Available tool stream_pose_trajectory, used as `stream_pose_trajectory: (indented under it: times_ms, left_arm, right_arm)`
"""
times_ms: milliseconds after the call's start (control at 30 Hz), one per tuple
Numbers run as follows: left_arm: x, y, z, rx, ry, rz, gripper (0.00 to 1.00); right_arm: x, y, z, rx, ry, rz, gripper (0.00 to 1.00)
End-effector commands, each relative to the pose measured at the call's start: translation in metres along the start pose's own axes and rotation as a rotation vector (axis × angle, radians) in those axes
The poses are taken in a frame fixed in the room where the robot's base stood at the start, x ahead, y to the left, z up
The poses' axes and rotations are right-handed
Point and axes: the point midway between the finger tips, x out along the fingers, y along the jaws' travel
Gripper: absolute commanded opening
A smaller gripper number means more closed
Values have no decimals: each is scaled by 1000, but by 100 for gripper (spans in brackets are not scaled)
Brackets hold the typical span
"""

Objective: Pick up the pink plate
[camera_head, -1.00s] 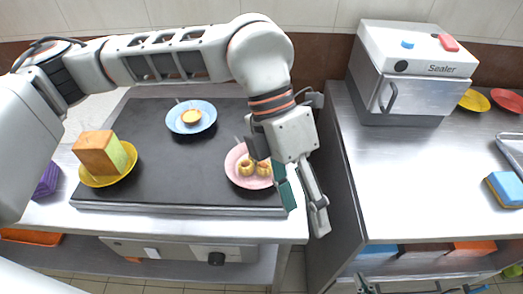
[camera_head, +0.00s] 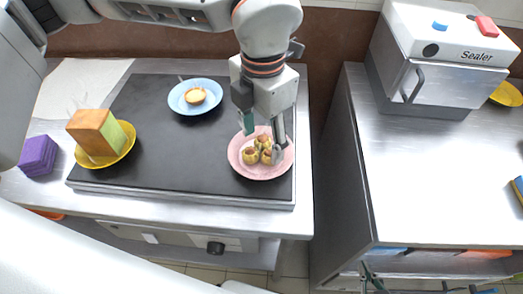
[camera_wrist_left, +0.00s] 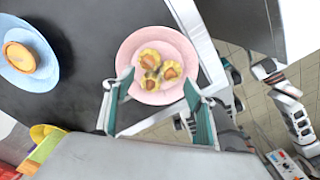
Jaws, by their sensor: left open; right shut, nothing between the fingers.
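The pink plate (camera_head: 240,163) lies on the right part of the black griddle top, with several small yellow pastries (camera_head: 257,150) on it. My left gripper (camera_head: 264,138) is open above the plate's right half, pointing down, with nothing between its fingers. In the left wrist view the plate (camera_wrist_left: 130,48) is just beyond the two spread green-padded fingers (camera_wrist_left: 155,105), one toward each side of its near rim. I cannot tell whether either finger touches it. My right gripper (camera_head: 372,278) shows small at the bottom edge, shut and away from the plate.
A blue plate (camera_head: 178,103) with a tart and a yellow plate (camera_head: 120,153) with a block are on the griddle (camera_head: 185,150). A purple block (camera_head: 38,155) is at left. Across a gap, a steel counter (camera_head: 420,180) holds a sealer (camera_head: 440,60).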

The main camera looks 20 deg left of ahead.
Motion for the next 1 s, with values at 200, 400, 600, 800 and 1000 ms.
stream_pose_trajectory:
  times_ms: [200, 400, 600, 800, 1000]
  left_arm:
    - [27, 0, 0, 1, 2, -1, 56]
    - [26, 0, 1, 1, -1, 0, 56]
    - [26, 0, 1, 1, -1, -1, 26]
    - [26, 0, 1, 1, -1, -1, 26]
    - [17, 0, 1, 1, -2, 0, 26]
  right_arm:
    - [2, 0, 5, -4, -7, 1, 0]
    - [3, 1, 3, -5, -3, 3, 0]
    - [3, 2, 2, -5, -2, 3, 0]
    - [3, 2, 2, -4, -2, 3, 0]
    - [2, 2, 0, -4, 2, 4, 0]
